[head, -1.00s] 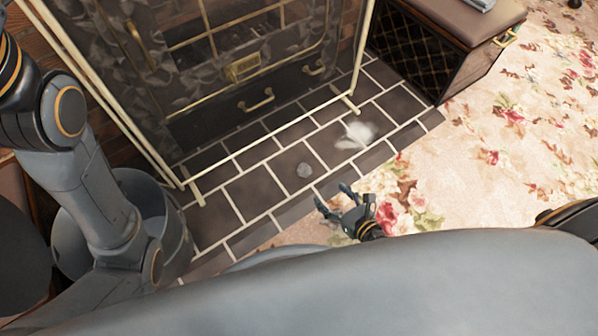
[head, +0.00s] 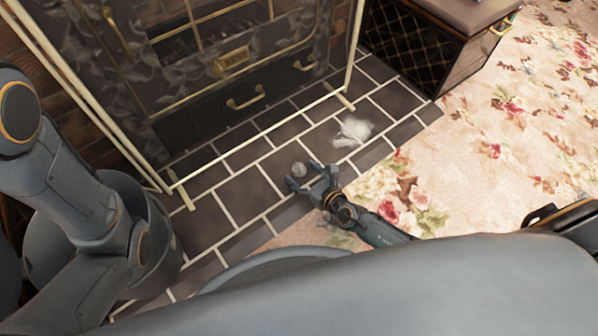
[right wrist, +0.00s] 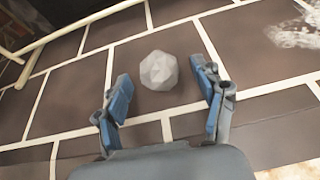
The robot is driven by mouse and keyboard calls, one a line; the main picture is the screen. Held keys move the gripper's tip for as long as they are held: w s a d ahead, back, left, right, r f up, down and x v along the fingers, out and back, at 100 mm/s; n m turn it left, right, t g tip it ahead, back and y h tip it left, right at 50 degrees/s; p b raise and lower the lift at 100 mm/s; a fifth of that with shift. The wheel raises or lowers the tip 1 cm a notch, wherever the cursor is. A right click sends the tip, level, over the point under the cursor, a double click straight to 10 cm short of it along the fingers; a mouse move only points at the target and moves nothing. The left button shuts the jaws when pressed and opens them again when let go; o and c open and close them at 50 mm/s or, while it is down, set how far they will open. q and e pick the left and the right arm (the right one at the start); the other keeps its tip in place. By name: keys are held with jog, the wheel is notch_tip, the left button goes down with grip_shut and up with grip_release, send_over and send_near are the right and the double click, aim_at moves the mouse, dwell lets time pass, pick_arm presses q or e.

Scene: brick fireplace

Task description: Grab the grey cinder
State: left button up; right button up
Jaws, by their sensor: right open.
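The grey cinder (head: 299,169) is a small faceted lump lying on the dark hearth tiles. It also shows in the right wrist view (right wrist: 159,71), just ahead of the fingertips and roughly centred between them. My right gripper (head: 304,177) is open and empty, close to the cinder on its near side. In the right wrist view its two blue-padded fingers (right wrist: 160,92) are spread to either side, with no contact visible. My left arm comes in at the left of the head view, but its gripper is out of sight.
The tiled hearth (head: 262,190) lies before a dark stove (head: 235,95) with a brass handle. A pale rail (head: 262,134) runs along the stove's front. A white ash patch (head: 353,131) lies right of the cinder. A floral carpet (head: 480,190) is open at right.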

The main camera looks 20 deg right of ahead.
jog(key=shift+w+a+f, duration=0.15)
jog(key=shift+w+f, duration=0.05)
jog(key=shift+w, duration=0.15)
jog(key=shift+c, duration=0.4)
jog(key=c, duration=1.1)
jog(key=shift+r, duration=0.1)
jog(key=shift+c, duration=0.2)
